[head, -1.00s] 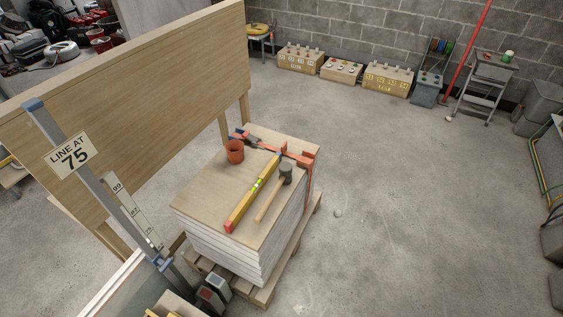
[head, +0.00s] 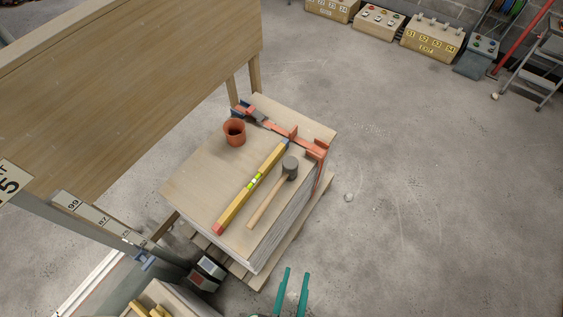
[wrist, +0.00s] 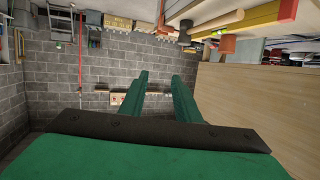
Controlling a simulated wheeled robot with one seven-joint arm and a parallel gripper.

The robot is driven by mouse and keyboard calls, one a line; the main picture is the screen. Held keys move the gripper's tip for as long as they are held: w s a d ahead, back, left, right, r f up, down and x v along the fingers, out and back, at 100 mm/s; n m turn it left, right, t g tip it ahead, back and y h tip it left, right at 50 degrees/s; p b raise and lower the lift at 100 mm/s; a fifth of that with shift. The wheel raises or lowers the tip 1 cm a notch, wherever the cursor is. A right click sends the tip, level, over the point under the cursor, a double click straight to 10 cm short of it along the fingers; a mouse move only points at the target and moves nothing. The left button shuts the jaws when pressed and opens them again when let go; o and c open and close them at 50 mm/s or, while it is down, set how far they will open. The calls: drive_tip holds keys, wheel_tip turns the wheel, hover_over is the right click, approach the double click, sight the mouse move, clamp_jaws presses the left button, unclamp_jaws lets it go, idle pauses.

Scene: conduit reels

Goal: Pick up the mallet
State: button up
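The mallet (head: 262,206) lies on top of a stack of boards (head: 192,188). Its dark grey head (head: 290,168) points away from me, and its pale wooden handle points toward my side. The wrist view, upside down, shows the mallet (wrist: 214,23) near the top edge. My gripper (head: 297,271) shows its two teal fingers at the bottom of the head view, right of the stack's near corner. The fingers (wrist: 160,74) are apart with nothing between them. The gripper is open and clear of the mallet.
A yellow spirit level (head: 252,184) lies close along the mallet's left side. An orange cup (head: 234,132) and an orange clamp (head: 290,132) are at the stack's back. A wooden panel (head: 130,95) stands at left. The floor (head: 420,190) at right is mostly clear.

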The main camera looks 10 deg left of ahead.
drive_tip(key=w+f+m+g, duration=0.3)
drive_tip(key=w+f, duration=0.5)
drive_tip(key=f, duration=0.2)
drive_tip(key=g+y, duration=0.7)
drive_tip(key=g, duration=0.3)
approach(272, 196)
drive_tip(key=shift+x, duration=5.8)
drive_tip(key=shift+d, duration=0.1)
clamp_jaws()
